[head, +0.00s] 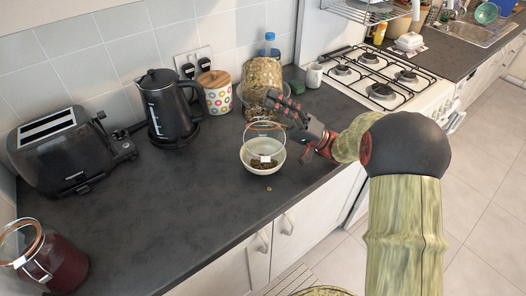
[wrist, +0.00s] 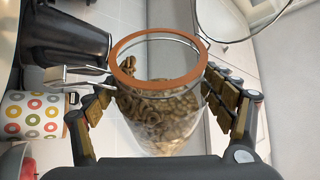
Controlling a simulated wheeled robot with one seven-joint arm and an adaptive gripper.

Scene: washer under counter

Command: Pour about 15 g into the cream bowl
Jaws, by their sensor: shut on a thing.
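The cream bowl (head: 248,165) stands upright on the dark counter with brown pieces in it. A clear glass jar (head: 262,72) of ring-shaped pieces is held tilted above and behind the bowl. Whether pieces are falling is unclear.
A small piece (head: 269,189) lies on the counter in front of the bowl. A kettle (head: 169,108), a dotted canister (head: 217,97) and a toaster (head: 70,150) stand left. A jar of red contents (head: 58,262) is at lower left. The hob (head: 385,78) is right; the front-middle counter is clear.

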